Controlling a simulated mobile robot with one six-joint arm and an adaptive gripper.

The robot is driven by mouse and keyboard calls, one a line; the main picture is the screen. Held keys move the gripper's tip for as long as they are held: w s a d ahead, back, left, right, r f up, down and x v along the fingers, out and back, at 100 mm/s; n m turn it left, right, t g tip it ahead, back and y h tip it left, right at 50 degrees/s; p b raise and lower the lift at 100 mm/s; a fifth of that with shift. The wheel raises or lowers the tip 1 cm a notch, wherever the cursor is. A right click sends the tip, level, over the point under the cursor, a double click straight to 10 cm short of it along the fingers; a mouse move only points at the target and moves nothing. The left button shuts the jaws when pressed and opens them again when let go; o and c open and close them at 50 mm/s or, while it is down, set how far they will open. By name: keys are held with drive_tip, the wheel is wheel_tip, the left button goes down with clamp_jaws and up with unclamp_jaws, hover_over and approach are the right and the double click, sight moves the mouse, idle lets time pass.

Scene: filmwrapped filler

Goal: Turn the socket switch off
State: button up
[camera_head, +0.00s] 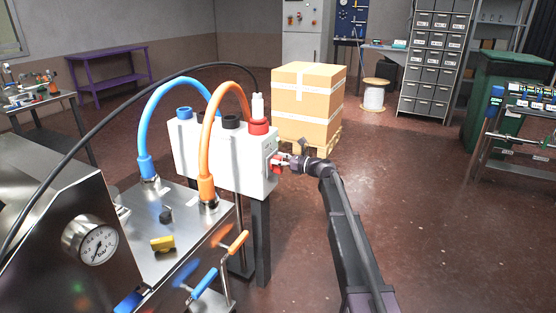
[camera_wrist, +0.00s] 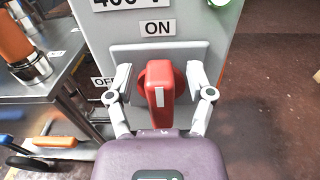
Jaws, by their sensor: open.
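The socket switch is a red rotary handle (camera_wrist: 160,88) with a white line on a grey plate (camera_wrist: 190,50). In the wrist view its handle stands upright in line with the ON label (camera_wrist: 157,27) above it. The OFF label (camera_wrist: 104,82) is to the left, partly covered by a finger. My gripper (camera_wrist: 160,76) is open, one finger on each side of the handle, with visible gaps. In the head view the red switch (camera_head: 277,169) is on the right end of the white box (camera_head: 232,165), with my gripper (camera_head: 283,160) right at it.
Blue (camera_head: 143,120) and orange (camera_head: 204,130) hoses arch beside the white box. A steel machine with a gauge (camera_head: 91,241) stands at the left. A wrapped carton (camera_head: 322,85) on a pallet is behind. Open floor (camera_head: 440,220) lies to the right.

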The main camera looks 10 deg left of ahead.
sight(269, 166)
clamp_jaws()
drive_tip(key=shift+s+n, duration=0.1)
drive_tip(key=shift+n, duration=0.3)
drive_tip(key=n, duration=0.3)
drive_tip(key=shift+s+a+f+n, duration=0.1)
drive_tip(key=shift+s+a+n, duration=0.1)
drive_tip(key=shift+s+n, duration=0.15)
drive_tip(key=n, duration=0.3)
drive_tip(key=s+f+n+b, duration=0.1)
drive_tip(key=n, duration=0.2)
drive_tip(key=n+b, duration=0.1)
drive_tip(key=n, duration=0.2)
drive_tip(key=shift+s+a+f, duration=0.25)
drive_tip(key=shift+f, duration=0.05)
drive_tip(key=shift+f+n+b, duration=0.2)
drive_tip(key=shift+f+n, duration=0.05)
drive_tip(key=shift+n, duration=0.9)
drive_tip(key=shift+f+n+b, duration=0.2)
drive_tip(key=shift+f+n, duration=0.05)
drive_tip(key=shift+n, duration=0.85)
